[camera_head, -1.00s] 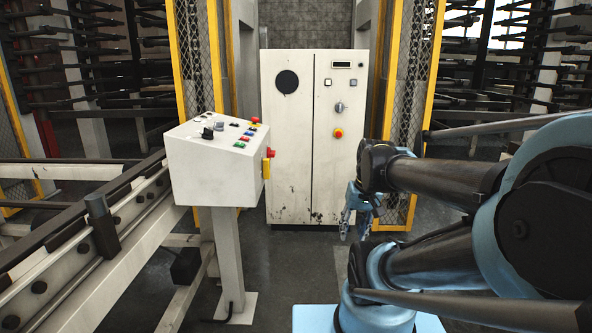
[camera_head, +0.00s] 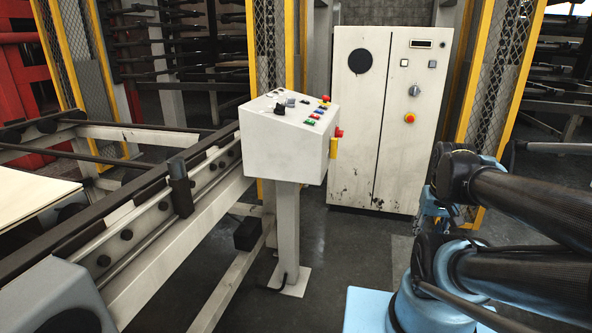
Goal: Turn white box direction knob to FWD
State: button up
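The white box (camera_head: 282,148) is a control box on a white post (camera_head: 287,225), standing left of the cabinet. Its sloped top carries a black knob (camera_head: 280,109), several coloured buttons (camera_head: 315,115) and small grey parts. A red button on a yellow mount (camera_head: 336,142) sits on its right side. The knob's labels and pointing direction are too small to read. My gripper (camera_head: 428,222) hangs low at the right, in front of the cabinet and well apart from the box. It is partly hidden by my arm, and its fingers are not clear.
A white cabinet (camera_head: 347,120) with a grey knob (camera_head: 414,91) and a red button (camera_head: 409,118) stands behind. A conveyor frame (camera_head: 150,235) runs along the left, close to the box. Yellow-edged mesh guards (camera_head: 497,85) flank the cabinet. Dark floor is open between box and arm.

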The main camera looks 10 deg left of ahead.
aim_at(280, 109)
jog(key=u, duration=1)
jog(key=k, duration=0.55)
jog(key=u, duration=0.15)
jog(key=i, duration=0.5)
